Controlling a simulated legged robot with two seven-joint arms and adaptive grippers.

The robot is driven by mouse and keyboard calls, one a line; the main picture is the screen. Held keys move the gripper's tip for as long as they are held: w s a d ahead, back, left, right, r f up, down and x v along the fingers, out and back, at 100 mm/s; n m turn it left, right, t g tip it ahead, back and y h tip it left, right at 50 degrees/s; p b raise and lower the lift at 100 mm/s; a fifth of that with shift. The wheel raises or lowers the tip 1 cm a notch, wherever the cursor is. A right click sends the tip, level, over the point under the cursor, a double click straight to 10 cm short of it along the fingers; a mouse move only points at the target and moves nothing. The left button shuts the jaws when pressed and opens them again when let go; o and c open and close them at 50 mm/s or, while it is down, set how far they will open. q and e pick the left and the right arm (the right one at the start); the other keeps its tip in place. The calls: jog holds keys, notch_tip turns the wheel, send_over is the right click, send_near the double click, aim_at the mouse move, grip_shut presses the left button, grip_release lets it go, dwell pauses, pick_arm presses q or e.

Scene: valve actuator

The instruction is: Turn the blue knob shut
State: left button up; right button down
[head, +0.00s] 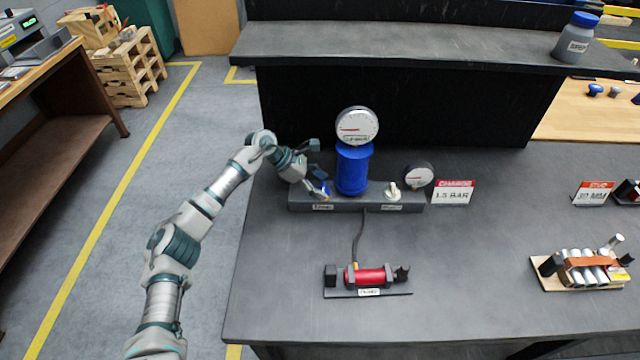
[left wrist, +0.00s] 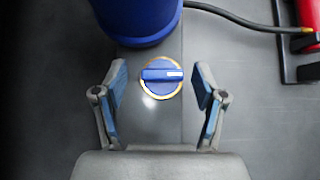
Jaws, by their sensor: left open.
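The blue knob (left wrist: 162,77) is round with a raised bar across it, a white mark on the bar's right end and a yellow ring around it. In the left wrist view the bar lies about crosswise. My left gripper (left wrist: 160,70) is open, with one finger on each side of the knob and a gap to both. In the head view my left gripper (head: 318,180) is at the left end of the grey manifold base (head: 345,206), over the knob, which it largely hides. My right gripper is not in view.
A blue cylinder (head: 352,171) with a gauge (head: 357,126) on top stands right beside the knob. A white knob (head: 392,190) and a smaller gauge (head: 419,175) are further right. A red cylinder (head: 369,276) sits in front, joined by a hose.

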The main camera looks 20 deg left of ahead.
pick_arm(q)
jog(key=v, duration=1.2)
jog(key=shift+w+a+f, duration=0.1)
